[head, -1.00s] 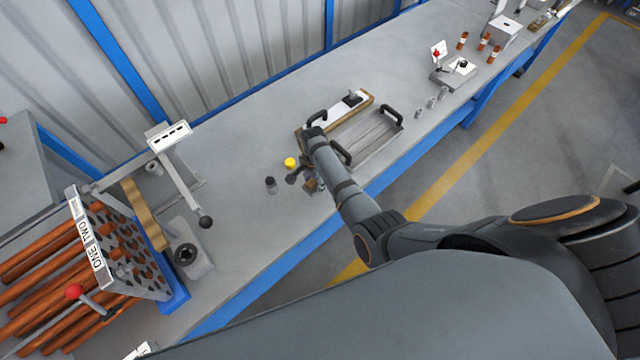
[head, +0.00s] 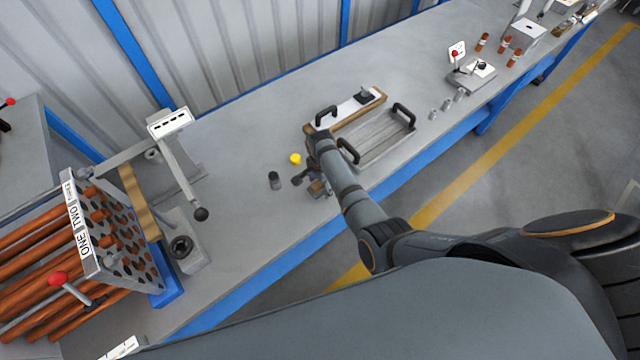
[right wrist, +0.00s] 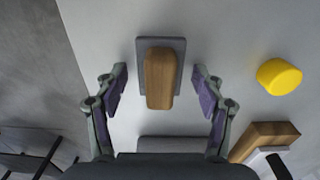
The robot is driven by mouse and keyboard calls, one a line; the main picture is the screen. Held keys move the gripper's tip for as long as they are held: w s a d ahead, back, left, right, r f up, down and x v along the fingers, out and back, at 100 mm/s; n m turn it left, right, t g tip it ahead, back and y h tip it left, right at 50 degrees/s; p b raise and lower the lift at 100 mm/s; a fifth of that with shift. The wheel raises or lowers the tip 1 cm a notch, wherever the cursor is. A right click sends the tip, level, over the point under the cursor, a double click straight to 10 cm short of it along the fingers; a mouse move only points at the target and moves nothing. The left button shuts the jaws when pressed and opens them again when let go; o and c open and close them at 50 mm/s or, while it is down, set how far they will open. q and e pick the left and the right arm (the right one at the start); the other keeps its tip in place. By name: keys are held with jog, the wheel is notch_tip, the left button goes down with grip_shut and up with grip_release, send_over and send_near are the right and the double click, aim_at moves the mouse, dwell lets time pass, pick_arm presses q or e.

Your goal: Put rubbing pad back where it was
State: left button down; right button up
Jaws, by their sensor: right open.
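The rubbing pad, a grey flat pad with a wooden grip (right wrist: 160,78), lies on the grey bench in the right wrist view. In the head view, a small brown part of it (head: 318,188) shows beside my gripper, mostly hidden. My right gripper (head: 306,180) is open above the bench near its front edge. In the right wrist view its two fingers (right wrist: 161,82) stand on either side of the pad, with a gap on each side. I cannot tell how far above the pad they are. My left gripper is not in view.
A yellow cylinder (head: 295,158) and a dark cylinder (head: 274,181) stand left of my gripper. A grey tray with black handles (head: 385,141) and a wooden-edged white board (head: 340,113) lie behind. A rack of copper tubes (head: 100,240) stands left. Bench between is clear.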

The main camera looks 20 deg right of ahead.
jog(key=shift+r, duration=0.3)
notch_tip(320, 180, up, 12)
jog(key=shift+f, duration=0.1)
dwell(0.4)
